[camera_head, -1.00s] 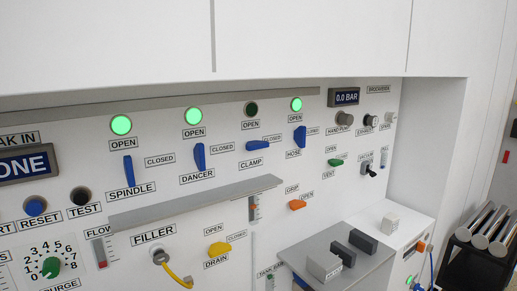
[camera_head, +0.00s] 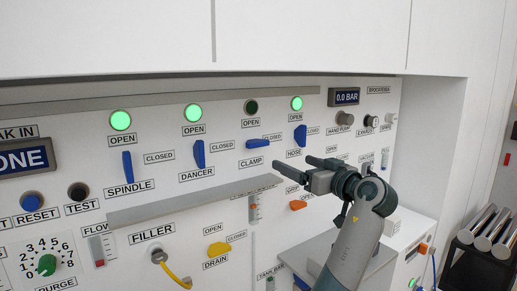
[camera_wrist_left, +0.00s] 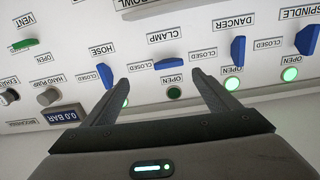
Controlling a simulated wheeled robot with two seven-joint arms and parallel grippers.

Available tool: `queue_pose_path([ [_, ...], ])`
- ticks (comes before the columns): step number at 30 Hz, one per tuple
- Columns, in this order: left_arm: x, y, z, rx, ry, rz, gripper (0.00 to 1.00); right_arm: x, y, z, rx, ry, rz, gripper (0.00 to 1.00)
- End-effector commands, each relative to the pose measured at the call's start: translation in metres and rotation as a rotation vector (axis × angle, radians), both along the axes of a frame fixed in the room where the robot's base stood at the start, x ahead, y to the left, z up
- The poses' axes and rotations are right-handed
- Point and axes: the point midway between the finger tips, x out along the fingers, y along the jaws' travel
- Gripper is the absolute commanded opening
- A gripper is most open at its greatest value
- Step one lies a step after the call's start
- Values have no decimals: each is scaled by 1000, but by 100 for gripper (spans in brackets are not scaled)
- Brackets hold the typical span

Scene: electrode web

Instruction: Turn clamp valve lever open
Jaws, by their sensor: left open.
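The blue clamp valve lever (camera_head: 257,144) lies nearly level, pointing right toward its CLOSED label. The lamp (camera_head: 251,107) above it is dark. In the left wrist view the clamp lever (camera_wrist_left: 168,64) sits upside down beyond the fingertips, between the two fingers in the picture. My left gripper (camera_head: 291,168) is open and empty, just right of and a little below the clamp lever in the head view. It appears apart from the lever. My right gripper is not in view.
The blue hose lever (camera_head: 299,136) and dancer lever (camera_head: 199,155) stand upright on either side, with green lamps above them. A grey ledge (camera_head: 190,203) juts out below. An orange grip knob (camera_head: 298,205) sits below my gripper.

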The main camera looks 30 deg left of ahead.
Motion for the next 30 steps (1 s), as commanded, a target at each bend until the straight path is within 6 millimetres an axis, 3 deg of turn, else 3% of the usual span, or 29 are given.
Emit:
queue_pose_path([
  [1,-5,1,11,-5,-25,18,81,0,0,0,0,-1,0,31],
  [5,-13,2,24,-14,-56,43,81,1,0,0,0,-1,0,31],
  [20,-11,7,25,-13,-54,44,81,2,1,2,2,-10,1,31],
  [30,3,43,27,-10,-53,46,81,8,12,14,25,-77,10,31],
])
